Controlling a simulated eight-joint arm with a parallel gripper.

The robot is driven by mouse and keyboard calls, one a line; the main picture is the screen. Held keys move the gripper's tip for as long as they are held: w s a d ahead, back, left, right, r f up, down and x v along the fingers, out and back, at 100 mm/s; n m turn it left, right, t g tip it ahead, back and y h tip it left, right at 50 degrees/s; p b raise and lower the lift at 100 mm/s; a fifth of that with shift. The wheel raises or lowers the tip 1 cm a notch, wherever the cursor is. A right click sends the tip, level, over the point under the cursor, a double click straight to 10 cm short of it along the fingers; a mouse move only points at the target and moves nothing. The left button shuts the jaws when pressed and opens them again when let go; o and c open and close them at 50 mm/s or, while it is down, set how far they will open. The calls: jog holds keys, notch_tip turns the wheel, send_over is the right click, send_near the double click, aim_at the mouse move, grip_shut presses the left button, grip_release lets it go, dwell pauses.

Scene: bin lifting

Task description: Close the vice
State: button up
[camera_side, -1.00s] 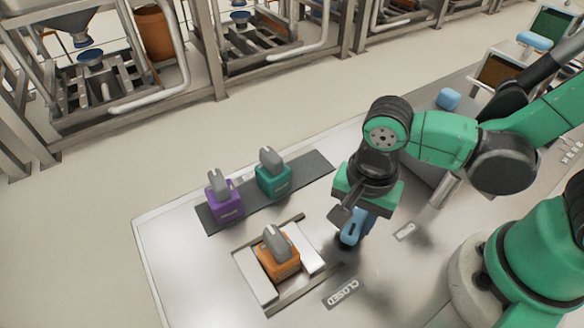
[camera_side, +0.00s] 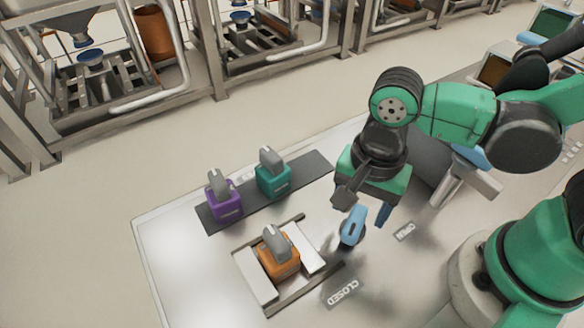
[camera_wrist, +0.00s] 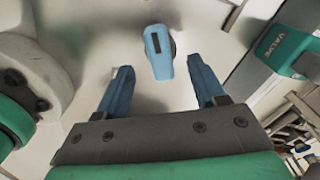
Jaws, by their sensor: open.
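The vice (camera_side: 256,278) is a metal frame with two pale jaws in the table, on either side of an orange block (camera_side: 279,262) with a grey top. A blue lever (camera_side: 353,226) stands right of the vice, between the "CLOSED" label (camera_side: 342,293) and the "OPEN" label (camera_side: 405,231). My gripper (camera_side: 380,212) is above and just right of the lever, open and empty. In the wrist view, the lever (camera_wrist: 158,55) lies ahead of and between the two blue fingers of my gripper (camera_wrist: 160,88), apparently untouched.
A purple block (camera_side: 225,206) and a teal block (camera_side: 273,180) stand on a dark strip (camera_side: 316,166) behind the vice. The teal block, marked "VALVE", also shows in the wrist view (camera_wrist: 285,50). The table's left end is clear.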

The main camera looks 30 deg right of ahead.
aim_at(356, 214)
jog(key=shift+r, duration=1.35)
jog(key=shift+w+d, duration=0.1)
jog(key=shift+w+d+r+n, duration=0.15)
jog(key=shift+w+d+n, duration=0.1)
jog(key=shift+n, duration=0.15)
jog(key=w+d+r+n+t, duration=0.5)
jog(key=w+d+n+t, duration=0.1)
jog(key=d+n, duration=0.4)
jog(key=shift+w+d+n+t, duration=0.4)
jog(key=shift+n+t, duration=0.2)
jog(key=shift+n, duration=0.1)
